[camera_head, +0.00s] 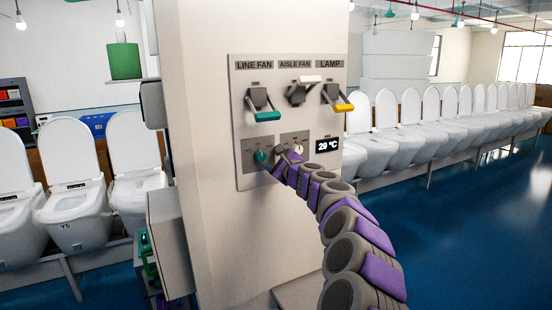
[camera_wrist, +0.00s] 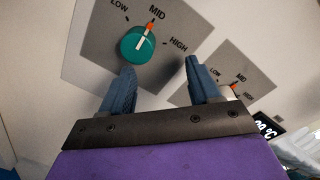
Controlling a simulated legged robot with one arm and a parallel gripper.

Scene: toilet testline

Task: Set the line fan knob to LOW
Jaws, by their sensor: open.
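The teal line fan knob (camera_wrist: 132,47) sits on a grey plate marked LOW, MID and HIGH. Its white pointer line is at the orange MID mark. In the head view the knob (camera_head: 260,156) is below the LINE FAN label. My gripper (camera_wrist: 160,66) is open with both blue fingers apart and nothing between them. The left fingertip is just below the knob in the wrist view; the right one is lower right of it. I cannot tell whether the left finger touches it. My gripper (camera_head: 279,166) is small and mostly hidden by my arm in the head view.
A second knob (camera_head: 297,149) is to the right, partly hidden by my gripper. Above are a green-handled lever (camera_head: 266,116), a white-handled lever (camera_head: 309,79) and a yellow-handled lever (camera_head: 343,107). A display (camera_head: 327,145) reads 29 °C. Toilets (camera_head: 75,207) line both sides.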

